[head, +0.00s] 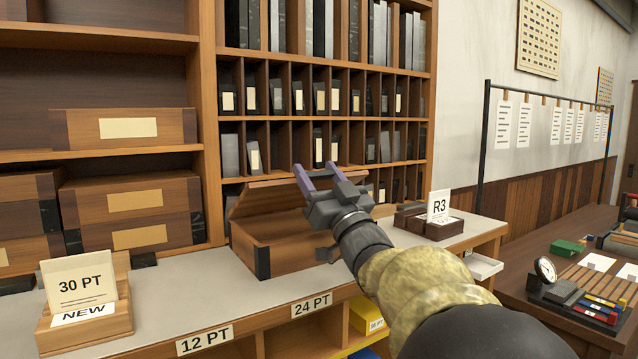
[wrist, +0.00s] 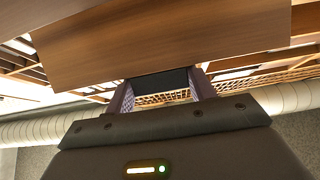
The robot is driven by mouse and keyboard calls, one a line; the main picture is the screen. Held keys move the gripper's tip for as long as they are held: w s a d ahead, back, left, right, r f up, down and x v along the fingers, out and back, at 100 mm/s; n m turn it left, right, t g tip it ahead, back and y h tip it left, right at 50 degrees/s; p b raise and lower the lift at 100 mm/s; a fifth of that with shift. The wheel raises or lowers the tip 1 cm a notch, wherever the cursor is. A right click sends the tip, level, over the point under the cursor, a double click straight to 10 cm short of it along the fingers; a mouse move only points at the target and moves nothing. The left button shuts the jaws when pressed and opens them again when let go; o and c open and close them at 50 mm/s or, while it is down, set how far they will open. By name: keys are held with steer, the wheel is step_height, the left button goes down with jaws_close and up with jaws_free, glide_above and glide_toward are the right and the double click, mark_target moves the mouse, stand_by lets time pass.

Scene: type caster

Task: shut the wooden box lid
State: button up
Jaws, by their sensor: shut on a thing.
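The wooden box (head: 298,246) with dark metal corners stands on the grey counter, and its lid (head: 262,190) is raised at a tilt over it. My gripper (head: 317,170) is at the lid's upper edge, its two purple fingers pointing up and left. In the wrist view the lid is a broad wooden panel (wrist: 165,45) across the top. My gripper (wrist: 160,86) is shut there on a dark part at the lid's edge. My gripper and arm hide the right part of the box.
A 30 PT card stand (head: 85,300) is at the counter's left. A dark tray with an R3 card (head: 439,207) stands right of the box. Pigeonhole shelves (head: 325,100) rise behind. The counter left of the box (head: 185,285) is clear.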

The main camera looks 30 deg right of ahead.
steer(key=shift+w+f, duration=0.1)
steer(key=shift+f, duration=0.35)
steer(key=o, duration=1.4)
steer(key=shift+w, duration=0.15)
steer(key=shift+r, duration=0.1)
steer(key=shift+s+d+f, duration=0.1)
steer(key=shift+s+f, duration=0.2)
steer(key=shift+s, duration=0.1)
steer(key=s+d+b, duration=0.1)
steer(key=s, duration=1.1)
steer(key=shift+s+d, duration=0.15)
steer(key=shift+d, duration=0.05)
